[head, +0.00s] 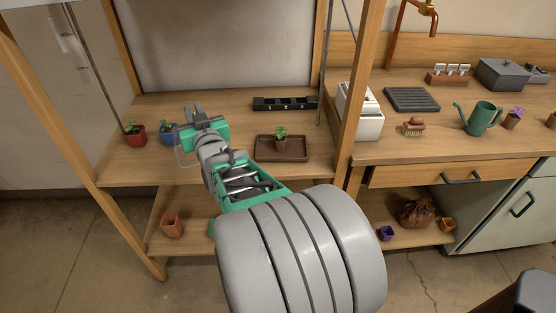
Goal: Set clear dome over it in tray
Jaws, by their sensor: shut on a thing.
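The tray (262,157) is brown and lies on the wooden shelf, right of my gripper. A small green plant in a brownish pot (281,144) stands upright in the tray, uncovered. The clear dome (181,157) shows as a faint pale outline at the left side of my gripper, partly hidden behind it. My gripper (192,112) is over the shelf, left of the tray, shut on the dome. The grip point itself is hard to make out.
A blue pot (168,137) with a plant is close left of the dome, and a red pot (134,138) stands further left. A black strip (285,104) lies behind the tray. A wooden post (354,90) rises to the right. The shelf behind my gripper is clear.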

